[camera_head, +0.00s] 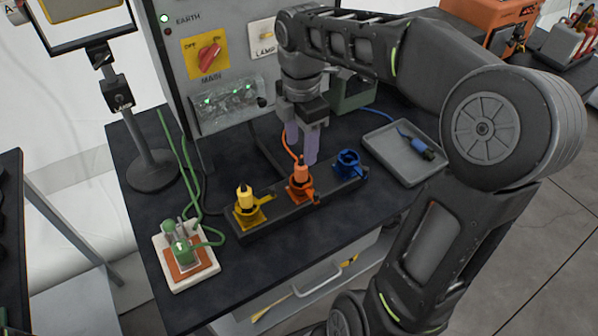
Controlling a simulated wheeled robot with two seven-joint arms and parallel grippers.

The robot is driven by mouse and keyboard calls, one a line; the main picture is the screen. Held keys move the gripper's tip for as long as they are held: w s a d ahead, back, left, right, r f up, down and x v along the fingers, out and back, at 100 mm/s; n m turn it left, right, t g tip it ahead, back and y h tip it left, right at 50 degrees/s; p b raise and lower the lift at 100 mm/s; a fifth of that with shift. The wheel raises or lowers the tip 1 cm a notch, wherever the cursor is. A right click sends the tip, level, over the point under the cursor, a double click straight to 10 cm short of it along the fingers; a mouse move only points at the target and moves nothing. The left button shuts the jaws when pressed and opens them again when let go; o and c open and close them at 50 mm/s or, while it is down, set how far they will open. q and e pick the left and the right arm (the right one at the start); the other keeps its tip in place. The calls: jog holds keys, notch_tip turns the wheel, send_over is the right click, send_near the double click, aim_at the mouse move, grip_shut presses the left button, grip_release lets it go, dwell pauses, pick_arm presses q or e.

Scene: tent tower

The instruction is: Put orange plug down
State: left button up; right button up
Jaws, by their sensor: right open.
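The orange plug (301,171) stands upright at the orange socket (303,190), the middle one on a dark strip. I cannot tell how deep it sits. An orange cable (286,143) rises behind it, partly hidden by my gripper. My right gripper (302,146) points down just above and behind the orange plug. Its two pale purple fingers are apart and nothing shows held between them. My left gripper is not in view.
A yellow plug (245,196) stands in the yellow socket to the left. The blue socket (347,162) on the right looks empty. A blue plug (421,148) lies in a grey tray (388,158). Green wires lead to a board (187,262) at front left. A control panel (225,60) stands behind.

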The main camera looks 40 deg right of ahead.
aim_at(301, 164)
jog(key=shift+f, duration=1.3)
jog(key=shift+s+f+p, duration=0.15)
jog(key=shift+f+p, duration=0.35)
jog(key=shift+f, duration=2.1)
grip_shut()
